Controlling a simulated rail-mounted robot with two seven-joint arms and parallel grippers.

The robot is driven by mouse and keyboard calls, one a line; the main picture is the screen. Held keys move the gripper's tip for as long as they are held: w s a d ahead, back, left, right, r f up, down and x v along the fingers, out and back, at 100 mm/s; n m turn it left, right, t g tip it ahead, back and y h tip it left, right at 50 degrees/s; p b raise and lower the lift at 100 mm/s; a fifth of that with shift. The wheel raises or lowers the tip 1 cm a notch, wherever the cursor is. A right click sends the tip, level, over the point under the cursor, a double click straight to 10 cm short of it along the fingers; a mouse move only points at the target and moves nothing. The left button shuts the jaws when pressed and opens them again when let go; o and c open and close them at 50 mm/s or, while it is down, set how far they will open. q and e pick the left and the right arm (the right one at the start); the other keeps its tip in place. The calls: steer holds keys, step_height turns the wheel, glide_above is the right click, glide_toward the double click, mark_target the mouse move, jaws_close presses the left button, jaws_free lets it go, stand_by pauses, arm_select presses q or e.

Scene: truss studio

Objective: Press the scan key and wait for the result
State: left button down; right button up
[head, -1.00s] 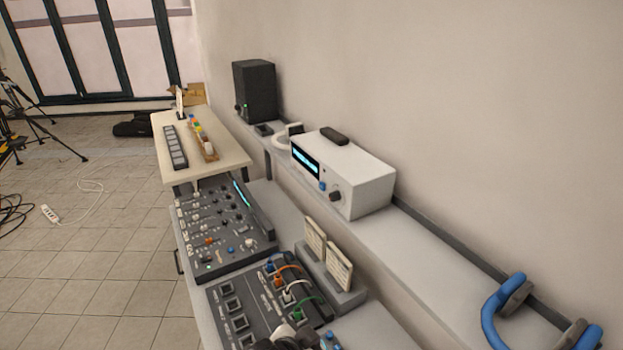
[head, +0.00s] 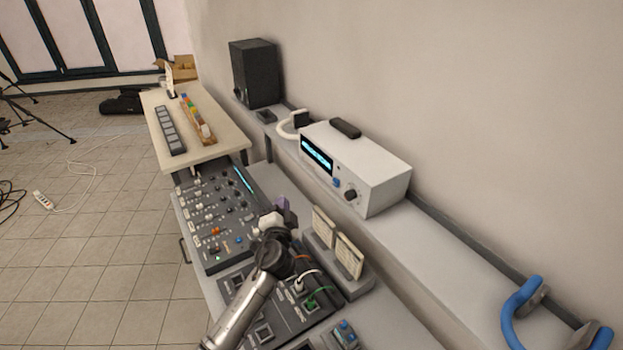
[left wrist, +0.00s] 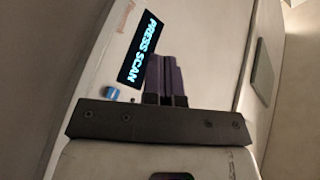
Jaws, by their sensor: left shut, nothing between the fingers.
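The white instrument (head: 378,175) stands on the shelf, with a lit display (head: 317,157), a blue key (head: 337,183) and a dark knob (head: 350,195) on its front. In the left wrist view the display (left wrist: 139,48) reads "PRESS SCAN", and the blue key (left wrist: 113,93) sits beside it. No label on the key is readable. My left gripper (head: 283,203) is shut and empty, above the desk and apart from the instrument. Its purple fingers (left wrist: 163,78) show in front of the instrument in the left wrist view. My right gripper is not in view.
A mixer (head: 213,215) and a patch panel with cables (head: 312,306) lie on the desk below. Two cards (head: 349,256) stand in a holder close to my left gripper. A speaker (head: 254,75) and a blue-handled item (head: 519,312) are at the shelf's ends.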

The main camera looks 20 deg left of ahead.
mark_target(336, 183)
arm_select(q)
steer(key=shift+w+d+r+m+t+h, duration=0.1)
steer(key=shift+d+r+m+t+h, duration=0.2)
steer(key=shift+d+m+t+h, duration=0.25)
steer(key=shift+w+d+r+m+t+h, duration=0.1)
steer(key=shift+d+r+m+t+h, duration=0.15)
steer(key=shift+d+m+h, duration=0.35)
steer(key=shift+w+d+r+m+t+h, duration=0.1)
steer(key=shift+d+r+m+t+h, duration=0.25)
steer(key=shift+d+h, duration=0.45)
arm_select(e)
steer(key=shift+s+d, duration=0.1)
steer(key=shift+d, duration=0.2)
arm_select(q)
steer(key=shift+a, duration=0.1)
steer(key=w+d+b, duration=0.5)
steer(key=w, duration=0.2)
steer(key=shift+b, duration=0.35)
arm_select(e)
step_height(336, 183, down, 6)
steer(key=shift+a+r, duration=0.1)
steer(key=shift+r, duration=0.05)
arm_select(q)
steer(key=shift+d, duration=0.1)
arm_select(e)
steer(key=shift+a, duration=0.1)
